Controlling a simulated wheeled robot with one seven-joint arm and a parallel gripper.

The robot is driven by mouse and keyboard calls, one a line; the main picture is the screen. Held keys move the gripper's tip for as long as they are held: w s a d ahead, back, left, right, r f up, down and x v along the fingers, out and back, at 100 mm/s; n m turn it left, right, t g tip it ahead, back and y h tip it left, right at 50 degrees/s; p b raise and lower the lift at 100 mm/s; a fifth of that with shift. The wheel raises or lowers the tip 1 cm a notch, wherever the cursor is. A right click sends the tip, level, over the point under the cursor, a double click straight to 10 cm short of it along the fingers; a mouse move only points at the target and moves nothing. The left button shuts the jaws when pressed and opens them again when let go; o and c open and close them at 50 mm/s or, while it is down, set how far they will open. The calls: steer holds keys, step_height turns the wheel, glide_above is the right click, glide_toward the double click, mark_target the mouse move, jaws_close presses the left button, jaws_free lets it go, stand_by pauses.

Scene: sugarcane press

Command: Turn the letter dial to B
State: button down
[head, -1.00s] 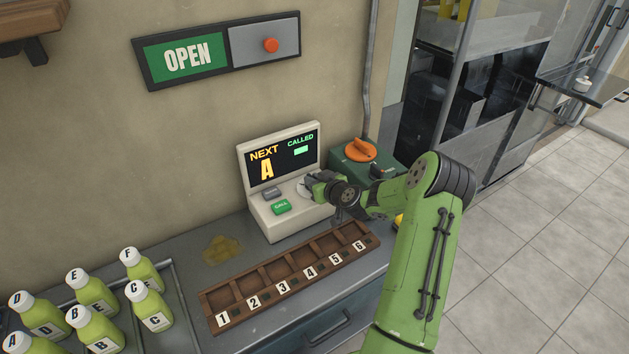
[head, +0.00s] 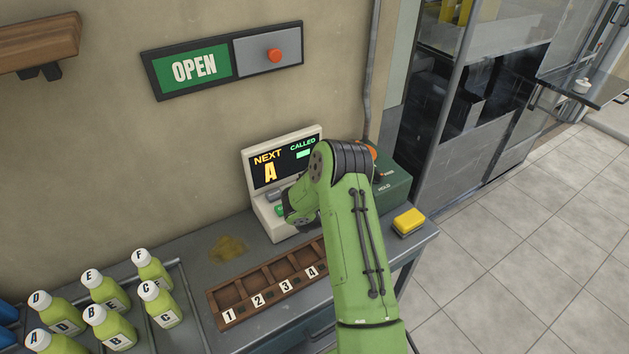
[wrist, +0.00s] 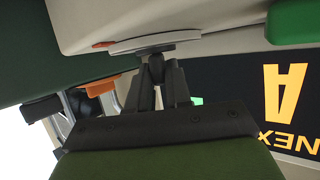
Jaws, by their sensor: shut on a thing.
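The console (head: 258,213) stands on the counter against the wall. Its screen (head: 269,172) shows NEXT with an orange A, and CALLED with a green mark. The letter dial is hidden behind my arm in the head view. In the wrist view the dial (wrist: 155,45) is a pale disc with a grip at its middle. My gripper (wrist: 157,68) is shut on that grip, its fingers on either side. In the head view the fingertips are hidden by my arm. The letters on the dial cannot be read.
A green call button (head: 279,210) is beside my wrist. A wooden rack (head: 246,297) with numbered slots lies in front, partly covered by my arm. A green box (head: 392,186) stands right of the console, and a yellow block (head: 409,221) lies near the counter edge. Lettered bottles (head: 109,328) stand left.

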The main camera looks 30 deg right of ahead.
steer(key=shift+w+a+f+m+g+h+b, duration=0.15)
steer(key=shift+m+g+h+b, duration=0.6)
steer(key=shift+b, duration=0.5)
steer(key=shift+m+h, duration=0.25)
steer(key=shift+b, duration=0.3)
steer(key=c, duration=1.1)
jaws_free()
steer(key=shift+c, duration=0.2)
steer(key=b+v, duration=0.2)
steer(key=v, duration=1.4)
steer(key=shift+w, duration=0.15)
